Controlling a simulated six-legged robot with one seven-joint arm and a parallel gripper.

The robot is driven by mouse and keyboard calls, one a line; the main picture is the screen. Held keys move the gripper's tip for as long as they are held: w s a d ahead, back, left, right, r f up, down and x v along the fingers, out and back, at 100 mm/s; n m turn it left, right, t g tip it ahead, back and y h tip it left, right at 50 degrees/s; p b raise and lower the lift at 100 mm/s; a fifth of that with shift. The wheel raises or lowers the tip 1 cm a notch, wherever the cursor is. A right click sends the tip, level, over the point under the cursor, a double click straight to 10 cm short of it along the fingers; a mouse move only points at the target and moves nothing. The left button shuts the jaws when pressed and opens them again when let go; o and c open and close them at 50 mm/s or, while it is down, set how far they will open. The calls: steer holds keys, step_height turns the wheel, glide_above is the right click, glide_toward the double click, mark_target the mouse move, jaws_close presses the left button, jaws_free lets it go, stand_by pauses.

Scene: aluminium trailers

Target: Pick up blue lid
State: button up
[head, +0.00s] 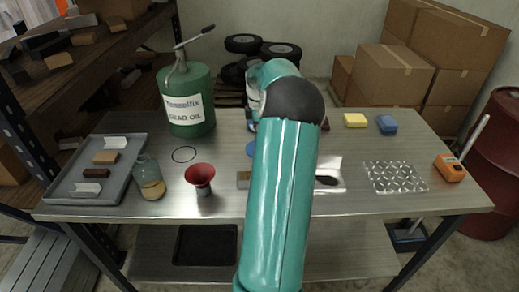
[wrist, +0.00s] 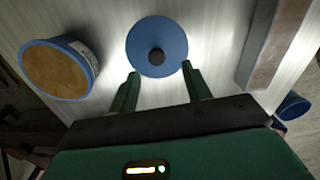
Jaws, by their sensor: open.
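The blue lid (wrist: 150,32) is a round disc with a dark knob at its middle. It lies on the metal table at the top centre of the wrist view. In the head view a sliver of the lid (head: 251,149) shows left of my arm, which hides the rest. My gripper (wrist: 159,70) is open, with its two green fingers pointing at the lid's near edge, one on each side of the knob. Nothing is between the fingers except part of the lid's edge.
A blue-rimmed can (wrist: 88,68) with brown contents stands close left of the lid. A metal bar (wrist: 262,50) lies to the right.

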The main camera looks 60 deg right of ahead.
steer(key=f, duration=0.5)
steer(key=shift+d+f, duration=0.2)
steer(key=shift+d, duration=0.05)
jaws_close()
